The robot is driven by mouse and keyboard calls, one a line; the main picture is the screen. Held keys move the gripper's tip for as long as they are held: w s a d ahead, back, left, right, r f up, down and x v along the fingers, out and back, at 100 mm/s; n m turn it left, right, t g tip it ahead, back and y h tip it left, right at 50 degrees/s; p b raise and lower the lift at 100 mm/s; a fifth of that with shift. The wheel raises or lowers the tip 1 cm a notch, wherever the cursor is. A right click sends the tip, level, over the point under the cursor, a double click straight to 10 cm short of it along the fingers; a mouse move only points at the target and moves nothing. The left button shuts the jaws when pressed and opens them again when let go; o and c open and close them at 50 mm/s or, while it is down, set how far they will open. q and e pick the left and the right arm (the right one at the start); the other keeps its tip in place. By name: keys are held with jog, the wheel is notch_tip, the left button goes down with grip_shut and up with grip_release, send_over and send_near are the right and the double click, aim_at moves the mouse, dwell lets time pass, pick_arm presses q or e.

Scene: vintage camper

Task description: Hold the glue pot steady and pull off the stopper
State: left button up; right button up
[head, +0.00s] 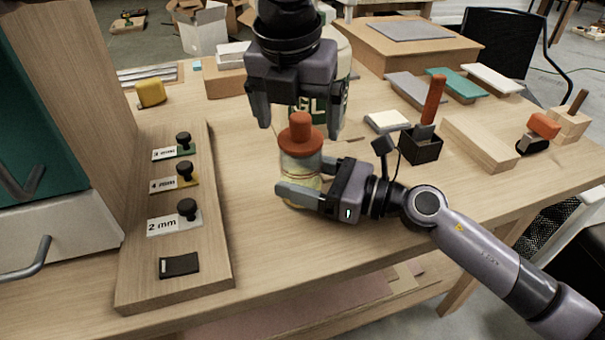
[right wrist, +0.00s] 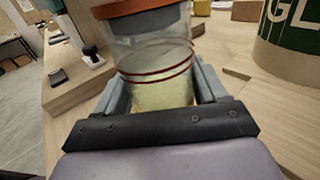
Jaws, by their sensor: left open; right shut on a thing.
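The glue pot (head: 299,167) is a clear jar with yellowish contents, upright on the table. An orange-red stopper (head: 301,135) sits in its top. My right gripper (head: 303,190) is shut on the lower part of the pot, with one finger on each side. The right wrist view shows the pot (right wrist: 155,70) between those fingers, with dark red rings around it; the stopper (right wrist: 130,8) is cut off at the top. My left gripper (head: 299,118) is open, pointing down above the pot, its fingers apart on either side and slightly above the stopper.
A large container with "GL" lettering (head: 338,95) stands behind the pot, partly hidden by my left gripper. On the left is a wooden board (head: 219,211) with several knobbed, labelled pieces. On the right are a black box (head: 420,148) and a wood block (head: 479,143).

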aim_at(299, 119)
pick_arm(q)
jog(key=shift+w+f, duration=0.15)
jog(key=shift+f, duration=0.55)
jog(key=c, duration=1.2)
jog(key=shift+r, duration=0.15)
jog(key=shift+w+v, duration=0.15)
jog(key=shift+v, duration=0.55)
jog(key=shift+w+v, duration=0.15)
jog(key=shift+v, duration=0.5)
jog(key=shift+d+r, duration=0.15)
jog(key=shift+r, duration=0.05)
jog(key=shift+w+v, duration=0.2)
jog(key=shift+v, duration=0.7)
jog(key=shift+w+v, duration=0.2)
jog(key=shift+v, duration=0.75)
jog(key=shift+d+r, duration=0.1)
